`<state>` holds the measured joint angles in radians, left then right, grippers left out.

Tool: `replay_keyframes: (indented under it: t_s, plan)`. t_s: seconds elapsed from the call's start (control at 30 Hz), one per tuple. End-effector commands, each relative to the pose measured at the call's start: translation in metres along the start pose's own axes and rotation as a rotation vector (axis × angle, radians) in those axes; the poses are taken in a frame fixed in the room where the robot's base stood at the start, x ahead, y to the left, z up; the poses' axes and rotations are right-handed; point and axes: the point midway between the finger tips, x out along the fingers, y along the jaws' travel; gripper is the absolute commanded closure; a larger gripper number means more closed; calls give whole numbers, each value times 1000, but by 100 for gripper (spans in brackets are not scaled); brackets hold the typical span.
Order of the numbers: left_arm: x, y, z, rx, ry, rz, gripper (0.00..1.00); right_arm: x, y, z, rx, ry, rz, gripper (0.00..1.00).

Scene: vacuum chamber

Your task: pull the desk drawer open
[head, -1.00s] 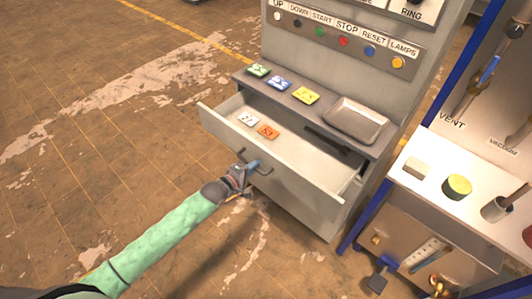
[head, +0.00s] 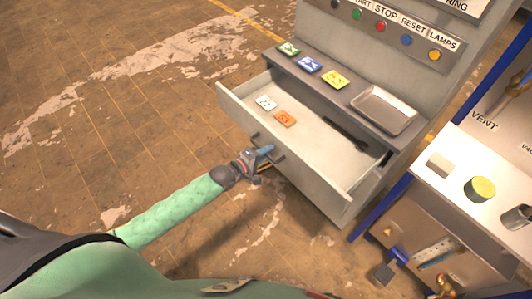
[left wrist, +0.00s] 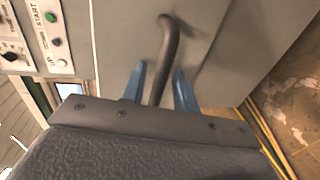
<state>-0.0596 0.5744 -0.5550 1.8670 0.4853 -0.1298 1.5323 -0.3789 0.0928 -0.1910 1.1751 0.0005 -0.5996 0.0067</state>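The grey desk drawer (head: 300,172) stands well open below the desktop in the head view. Its front carries a dark bar handle (head: 279,158), which also shows in the left wrist view (left wrist: 168,35). My left gripper (head: 265,151) is at the handle. In the left wrist view its two blue fingers (left wrist: 160,75) stand on either side of the bar, with narrow gaps visible, so it looks open around the handle. A white card (head: 265,103), an orange card (head: 285,118) and a dark slim tool (head: 345,135) lie inside the drawer. My right gripper is out of view.
On the desktop are green, blue and yellow cards (head: 335,79) and a metal tray (head: 384,109). A button panel (head: 400,35) rises behind. A white-topped bench (head: 450,200) with a yellow-topped round object (head: 481,188) stands right. Worn floor (head: 110,130) is clear at left.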

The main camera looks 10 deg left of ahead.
Motion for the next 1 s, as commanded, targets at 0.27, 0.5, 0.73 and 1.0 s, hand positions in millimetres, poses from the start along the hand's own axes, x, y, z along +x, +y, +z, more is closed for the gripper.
replay_keyframes:
  t_s: [0.27, 0.5, 0.73, 1.0]
  plan:
    - [-2, 0, 0, 0, 0, 1, 70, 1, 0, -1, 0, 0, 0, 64]
    - [-27, -4, 0, 0, 0, 0, 70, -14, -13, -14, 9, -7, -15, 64]
    - [-58, -3, 0, 1, 0, -1, 70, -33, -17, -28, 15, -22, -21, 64]
    - [-76, 0, 0, 0, 0, 0, 70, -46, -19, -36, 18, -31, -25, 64]
